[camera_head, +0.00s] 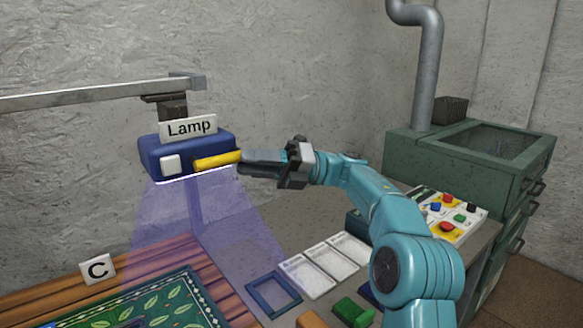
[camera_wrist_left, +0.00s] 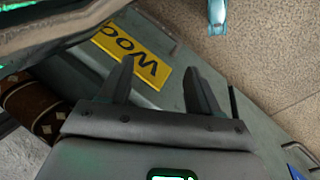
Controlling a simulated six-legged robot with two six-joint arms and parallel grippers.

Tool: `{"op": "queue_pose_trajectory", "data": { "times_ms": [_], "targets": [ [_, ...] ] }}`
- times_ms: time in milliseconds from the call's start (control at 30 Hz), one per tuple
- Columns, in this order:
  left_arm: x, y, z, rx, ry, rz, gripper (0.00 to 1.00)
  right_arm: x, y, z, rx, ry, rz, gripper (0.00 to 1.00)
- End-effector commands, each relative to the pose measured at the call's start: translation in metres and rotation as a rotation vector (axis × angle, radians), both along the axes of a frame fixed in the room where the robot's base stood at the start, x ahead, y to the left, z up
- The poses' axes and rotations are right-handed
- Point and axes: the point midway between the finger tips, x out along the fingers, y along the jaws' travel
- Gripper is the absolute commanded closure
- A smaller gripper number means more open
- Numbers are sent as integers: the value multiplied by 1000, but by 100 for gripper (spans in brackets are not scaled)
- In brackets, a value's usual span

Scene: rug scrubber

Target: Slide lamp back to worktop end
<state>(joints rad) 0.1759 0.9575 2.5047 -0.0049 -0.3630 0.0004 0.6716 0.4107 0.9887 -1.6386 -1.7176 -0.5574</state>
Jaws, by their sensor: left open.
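The lamp (camera_head: 185,150) is a dark blue box with a white button and a yellow handle (camera_head: 217,159). It hangs under a metal rail (camera_head: 100,93), below a sign reading "Lamp" (camera_head: 188,128). A violet beam falls from it toward the worktop (camera_head: 330,225). My right gripper (camera_head: 243,164) reaches in from the right, its dark fingers at the right end of the yellow handle. Whether they are closed around the handle cannot be told from this angle. My left gripper (camera_wrist_left: 160,80) is open in the left wrist view, with nothing between its fingers; it is not visible in the head view.
A patterned green rug (camera_head: 150,305) lies at lower left beside a "C" sign (camera_head: 98,269). A yellow lettered sign (camera_wrist_left: 135,58) lies beyond my left fingers.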

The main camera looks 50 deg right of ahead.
Motion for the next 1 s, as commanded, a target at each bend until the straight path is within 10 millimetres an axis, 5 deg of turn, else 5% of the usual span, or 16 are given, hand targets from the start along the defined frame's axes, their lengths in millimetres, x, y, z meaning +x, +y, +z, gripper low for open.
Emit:
{"op": "queue_pose_trajectory", "data": {
  "times_ms": [200,400,1000],
  "targets": [
    [0,0,-1,0,0,0,37,-29,-50,-13,-2,0,-6,73],
    [0,0,3,0,0,0,37,-47,-78,-18,0,-1,-2,73],
    [0,0,4,0,0,0,37,-53,-87,-21,0,-2,-1,73]
  ]
}}
